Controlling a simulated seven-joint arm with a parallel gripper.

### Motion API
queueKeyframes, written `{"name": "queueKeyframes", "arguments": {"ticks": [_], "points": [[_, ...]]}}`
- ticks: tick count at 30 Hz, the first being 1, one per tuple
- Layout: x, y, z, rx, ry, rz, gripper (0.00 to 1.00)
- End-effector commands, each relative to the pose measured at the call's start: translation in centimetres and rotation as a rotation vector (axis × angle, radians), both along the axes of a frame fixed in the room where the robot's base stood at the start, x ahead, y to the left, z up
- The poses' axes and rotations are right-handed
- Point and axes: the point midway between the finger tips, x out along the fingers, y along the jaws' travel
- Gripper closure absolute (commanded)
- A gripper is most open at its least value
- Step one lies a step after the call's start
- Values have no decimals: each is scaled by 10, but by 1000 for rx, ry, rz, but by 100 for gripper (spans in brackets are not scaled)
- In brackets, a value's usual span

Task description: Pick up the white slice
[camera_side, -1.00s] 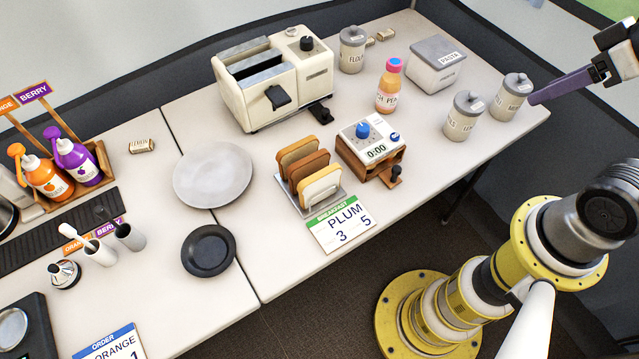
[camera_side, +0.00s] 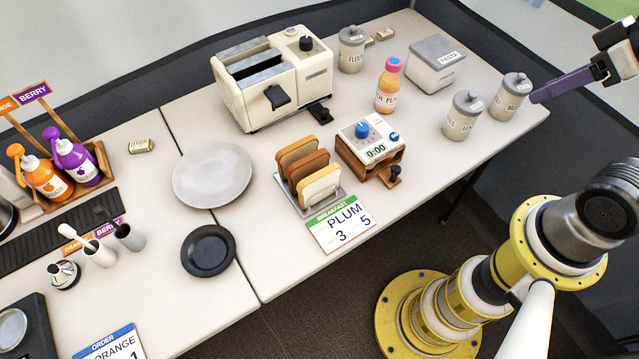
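The white slice (camera_side: 321,186) is the palest of three bread slices. It stands upright at the front of a metal rack (camera_side: 334,205), with a dark brown slice (camera_side: 307,169) and a tan slice (camera_side: 293,151) behind it. My gripper (camera_side: 535,98) is at the upper right, near the canisters and far from the rack. Its long purple finger points left. The fingers overlap in this view, so their opening is hidden, and I see nothing held.
A toaster (camera_side: 258,100) stands behind the rack. A timer box (camera_side: 372,150) is close on its right. A bottle (camera_side: 388,88) and grey canisters (camera_side: 463,115) stand further right. A grey plate (camera_side: 212,175) lies left.

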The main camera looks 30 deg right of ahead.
Motion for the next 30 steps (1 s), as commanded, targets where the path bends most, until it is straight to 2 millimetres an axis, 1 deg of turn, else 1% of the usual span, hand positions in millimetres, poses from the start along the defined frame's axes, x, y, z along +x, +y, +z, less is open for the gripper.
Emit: {"name": "queueKeyframes", "arguments": {"ticks": [2, 5, 8, 11, 12, 14, 17, 18, 20, 21, 23, 24, 26, 27, 30], "points": [[0, 0, 0, -12, 0, 22, 65], [2, 2, 1, -52, -8, 110, 65], [11, 8, 15, -105, -52, 262, 65], [33, 21, 27, -158, -77, 456, 65], [44, 28, 31, -176, -82, 540, 65], [62, 39, 34, -200, -90, 668, 65], [96, 62, 33, -228, -96, 885, 65], [110, 74, 30, -234, -99, 974, 65], [132, 92, 22, -238, -102, 1102, 65], [145, 105, 15, -238, -104, 1177, 65], [163, 124, 0, -232, -103, 1280, 65], [173, 136, -11, -223, -100, 1341, 65], [185, 155, -30, -203, -87, 1417, 65], [191, 167, -44, -186, -76, 1456, 65], [198, 190, -77, -137, -29, 1509, 65]]}}
